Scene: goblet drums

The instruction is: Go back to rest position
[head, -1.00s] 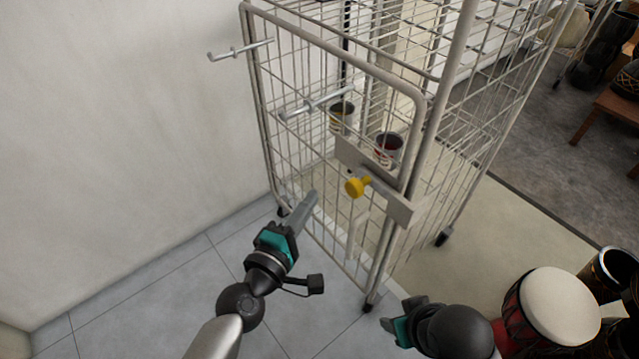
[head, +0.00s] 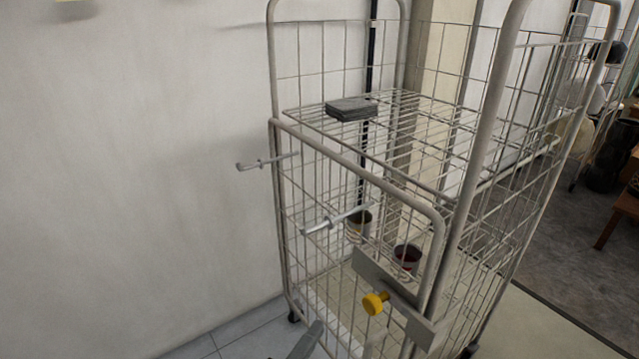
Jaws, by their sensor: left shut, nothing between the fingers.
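My left gripper (head: 306,342) shows only by its grey finger tips at the bottom edge of the head view, in front of the lower part of the wire cage trolley (head: 441,228). The rest of my left arm is below the frame. My right gripper is out of view.
The trolley's front gate looks shut, with metal hooks (head: 335,219) sticking out. A dark folded stack (head: 351,108) lies on its wire shelf. A plain wall (head: 130,170) fills the left.

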